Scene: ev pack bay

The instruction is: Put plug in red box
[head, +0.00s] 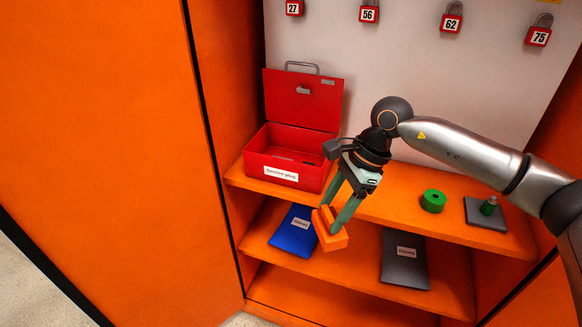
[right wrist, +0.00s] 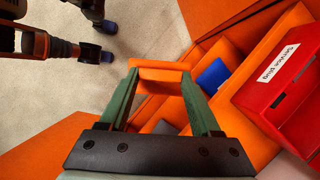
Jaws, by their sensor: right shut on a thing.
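The red box (head: 283,172) stands on the upper orange shelf with its lid raised against the back and a white "Service plug" label on its front. Its inside looks empty from here. It also shows at the right of the right wrist view (right wrist: 275,97). My right gripper (head: 334,214) is shut on the orange plug (head: 331,236), which is held between the green fingertips in front of the shelf, below and to the right of the box. The plug also shows between the fingers in the right wrist view (right wrist: 160,73). My left gripper is not in view.
A blue folder (head: 292,236) and a grey folder (head: 405,266) lie on the shelf below. Red numbered padlocks (head: 369,14) hang on the back wall.

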